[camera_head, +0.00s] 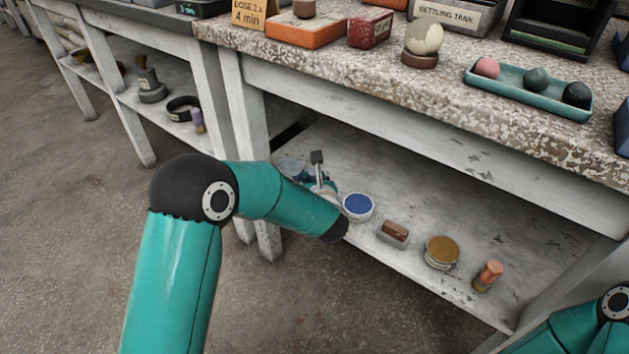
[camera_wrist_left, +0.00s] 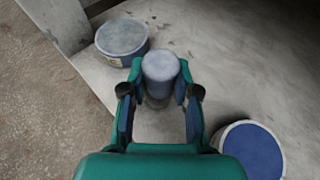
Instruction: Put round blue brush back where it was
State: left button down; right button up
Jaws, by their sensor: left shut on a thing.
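My left gripper (camera_wrist_left: 160,92) is shut on a small upright cylinder with a pale grey-blue round top, which I take for the round blue brush (camera_wrist_left: 161,67). It is held over or on the lower shelf (camera_head: 400,190); I cannot tell whether its bottom touches. In the head view my left gripper (camera_head: 322,182) is small and partly hidden behind my own arm, at the shelf's left end, and the brush cannot be made out clearly. My right gripper is out of the picture; only part of that arm shows at the lower right.
A blue-topped round tub (camera_head: 357,206) stands just right of my left gripper, also in the wrist view (camera_wrist_left: 253,150). A grey-blue-lidded tub (camera_wrist_left: 122,38) stands left of the brush. A brown block (camera_head: 395,230), ochre-topped tub (camera_head: 442,251) and orange-topped cylinder (camera_head: 488,274) stand further right.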

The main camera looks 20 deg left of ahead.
pick_arm(q)
jog(key=shift+f, duration=0.1)
jog(key=c, duration=0.9)
grip_release()
jog(key=shift+o, duration=0.2)
